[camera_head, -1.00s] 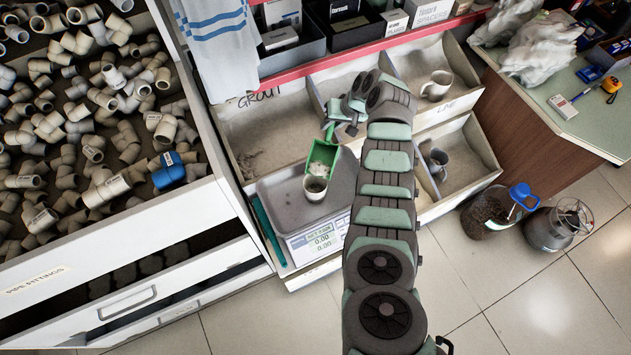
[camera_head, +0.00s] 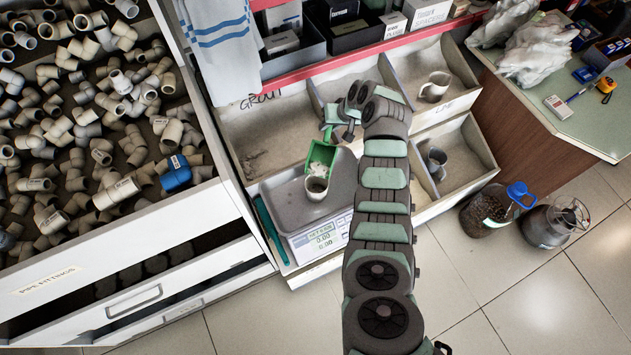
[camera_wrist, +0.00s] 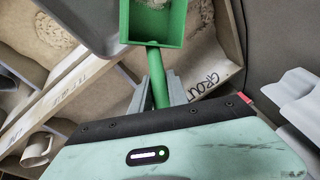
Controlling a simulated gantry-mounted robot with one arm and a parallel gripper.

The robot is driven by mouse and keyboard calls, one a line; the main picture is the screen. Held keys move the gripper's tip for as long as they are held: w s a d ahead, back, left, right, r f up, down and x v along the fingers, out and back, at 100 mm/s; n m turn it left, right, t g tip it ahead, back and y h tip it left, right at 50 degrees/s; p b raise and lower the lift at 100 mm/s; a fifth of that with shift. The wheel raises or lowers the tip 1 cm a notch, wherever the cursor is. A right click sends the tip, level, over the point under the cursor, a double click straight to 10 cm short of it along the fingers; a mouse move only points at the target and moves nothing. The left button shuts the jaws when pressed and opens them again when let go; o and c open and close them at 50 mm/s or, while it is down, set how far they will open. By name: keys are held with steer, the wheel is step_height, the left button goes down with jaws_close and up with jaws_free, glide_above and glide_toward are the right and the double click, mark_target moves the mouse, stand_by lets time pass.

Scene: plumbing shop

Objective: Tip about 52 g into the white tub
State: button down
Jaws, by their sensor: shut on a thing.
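The white tub (camera_head: 316,188) stands on the grey pan (camera_head: 288,203) of a scale. The scale's display (camera_head: 324,238) appears to read 0.00. My gripper (camera_head: 338,131) is shut on the handle of a green scoop (camera_head: 321,156), which also shows in the wrist view (camera_wrist: 152,22). The scoop is tilted, its open end low over the back rim of the tub. Pale material shows in the scoop in the head view. In the wrist view the visible part of the scoop looks bare, and the tub is out of view.
The bin marked GROUT (camera_head: 262,135) holds pale powder behind the scale. Bins to the right hold a white jug (camera_head: 435,87) and a grey jug (camera_head: 436,160). A drawer of pipe fittings (camera_head: 105,130) is at left. A teal strip (camera_head: 270,228) lies along the scale's left side.

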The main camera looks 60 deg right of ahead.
steer(key=shift+s+a, duration=0.1)
steer(key=shift+s, duration=0.15)
steer(key=shift+w+a+r+p, duration=0.1)
steer(key=shift+w+r+p, duration=0.1)
steer(key=shift+p, duration=0.15)
steer(key=shift+s+h, duration=0.2)
steer(key=shift+h, duration=0.1)
steer(key=shift+w+a+r, duration=0.1)
steer(key=shift+r, duration=0.05)
steer(key=shift+a+p, duration=0.15)
steer(key=shift+p, duration=0.25)
steer(key=shift+r, duration=0.1)
steer(key=shift+s+a, duration=0.15)
steer(key=shift+s, duration=0.05)
steer(key=shift+w+r+p, duration=0.1)
steer(key=shift+r+p, duration=0.05)
steer(key=shift+p, duration=0.15)
